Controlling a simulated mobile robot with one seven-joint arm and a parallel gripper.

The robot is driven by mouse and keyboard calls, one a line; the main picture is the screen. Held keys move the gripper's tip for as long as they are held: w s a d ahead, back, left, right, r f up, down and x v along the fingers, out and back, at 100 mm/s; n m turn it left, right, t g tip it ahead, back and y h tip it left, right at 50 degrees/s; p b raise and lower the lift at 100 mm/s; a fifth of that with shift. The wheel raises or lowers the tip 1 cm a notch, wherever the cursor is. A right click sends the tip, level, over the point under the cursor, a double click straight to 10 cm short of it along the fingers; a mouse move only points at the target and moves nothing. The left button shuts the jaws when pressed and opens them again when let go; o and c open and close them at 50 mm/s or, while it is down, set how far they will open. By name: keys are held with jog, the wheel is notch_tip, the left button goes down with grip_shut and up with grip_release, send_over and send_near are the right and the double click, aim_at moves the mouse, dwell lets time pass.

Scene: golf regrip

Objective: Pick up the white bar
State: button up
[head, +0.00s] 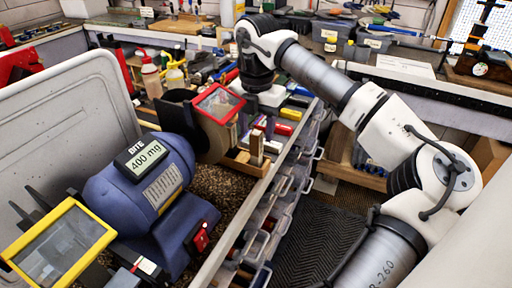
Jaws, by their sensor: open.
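My arm reaches in from the lower right, and its wrist points down over the cluttered bench at upper middle. My gripper (266,101) is small here, just above several coloured bars and tools. Its fingers are hard to make out, and I see nothing held in it. I cannot pick out the white bar with certainty. A pale upright block (257,147) stands in a wooden holder below the gripper, apart from it; I cannot tell whether it is the white bar.
A blue bench grinder (125,190) with a "400 mg" display and yellow-framed shield (60,243) fills the lower left. Bottles (151,78) stand left of the gripper. A row of drawers with handles (258,243) lines the bench edge; the floor mat (325,235) is clear.

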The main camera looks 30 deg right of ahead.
aim_at(256, 148)
jog(key=shift+f+p, duration=0.75)
jog(key=shift+f, duration=2.5)
jog(key=c, duration=1)
